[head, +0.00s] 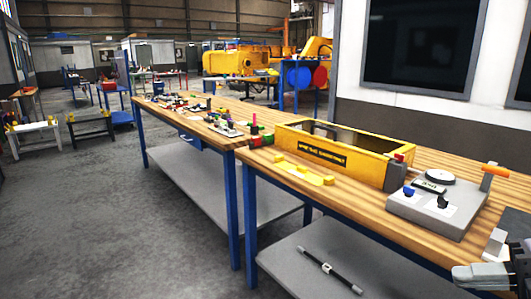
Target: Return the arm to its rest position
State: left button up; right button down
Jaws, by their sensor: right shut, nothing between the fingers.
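My right gripper (470,277) shows at the lower right corner of the head view. Its light grey fingers point left and are shut with nothing between them. It is near the front edge of the wooden workbench (372,212), and I cannot tell its exact height against the bench top. Most of my right arm is cut off by the picture's edge. My left gripper is not in view.
A grey control box (430,222) with a round dial stands on the bench close to my right gripper. A yellow open box (330,150) and a flat yellow part (300,170) lie further left. A dark rod (330,270) lies on the lower shelf.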

jog(key=s+f+m+t+h+p, duration=0.1)
jog(key=s+f+m+t+h, duration=0.2)
jog(key=f+m+t+h, duration=1.05)
jog(key=s+a+f+m+g+y, duration=0.2)
jog(key=s+a+f+m+g, duration=0.2)
jog(key=f, duration=0.5)
jog(key=s+a+f+m+g+y, duration=0.2)
jog(key=s+a+f+m+g, duration=0.3)
jog(key=a+f+m, duration=0.3)
jog(key=shift+s+a+f+m+p, duration=0.15)
jog(key=shift+s+f+m+p, duration=0.25)
jog(key=shift+m, duration=0.65)
jog(key=shift+w, duration=0.1)
